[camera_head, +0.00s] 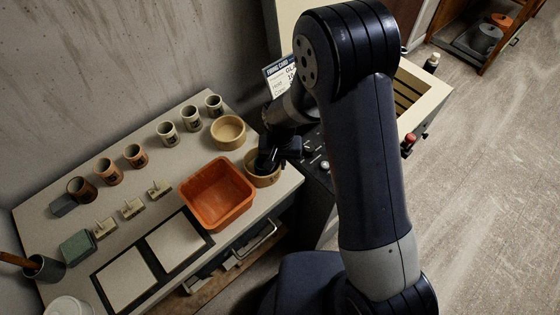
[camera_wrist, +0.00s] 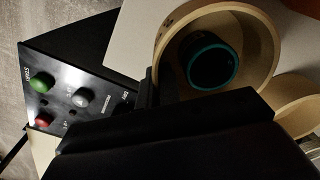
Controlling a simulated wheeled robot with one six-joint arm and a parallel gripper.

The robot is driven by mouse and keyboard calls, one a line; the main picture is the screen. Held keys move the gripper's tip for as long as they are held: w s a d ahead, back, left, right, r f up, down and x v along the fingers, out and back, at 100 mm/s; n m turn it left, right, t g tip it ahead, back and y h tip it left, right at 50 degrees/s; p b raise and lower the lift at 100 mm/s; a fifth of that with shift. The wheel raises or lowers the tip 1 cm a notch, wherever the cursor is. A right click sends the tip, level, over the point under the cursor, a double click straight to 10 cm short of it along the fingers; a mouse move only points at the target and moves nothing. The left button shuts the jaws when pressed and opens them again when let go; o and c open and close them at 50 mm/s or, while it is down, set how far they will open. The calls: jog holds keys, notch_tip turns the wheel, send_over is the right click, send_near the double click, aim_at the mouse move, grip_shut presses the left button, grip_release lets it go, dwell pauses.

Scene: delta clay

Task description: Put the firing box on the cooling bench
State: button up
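A round tan box (camera_head: 265,181), which looks like the firing box, stands at the right end of the worktable (camera_head: 130,215). In the wrist view the tan box (camera_wrist: 262,55) holds a dark cup with a teal rim (camera_wrist: 212,62). My gripper (camera_head: 266,164) is down at this box, at its rim, and covers part of it. In the wrist view my black gripper (camera_wrist: 165,135) fills the lower middle and hides the near part of the rim. I cannot tell whether its fingers are closed on the wall. I cannot tell which surface is the cooling bench.
A second round tan box (camera_head: 228,132) and an orange square bin (camera_head: 190,198) stand close by. Several cups (camera_head: 135,156) line the back of the table. A control panel with knobs (camera_wrist: 82,98) is at the right. A shelf with pots (camera_head: 463,50) stands far right.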

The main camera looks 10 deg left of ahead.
jog(key=o, duration=0.4)
jog(key=shift+o, duration=0.2)
notch_tip(320, 180, up, 12)
jog(key=shift+r+b, duration=0.2)
jog(key=shift+b, duration=0.2)
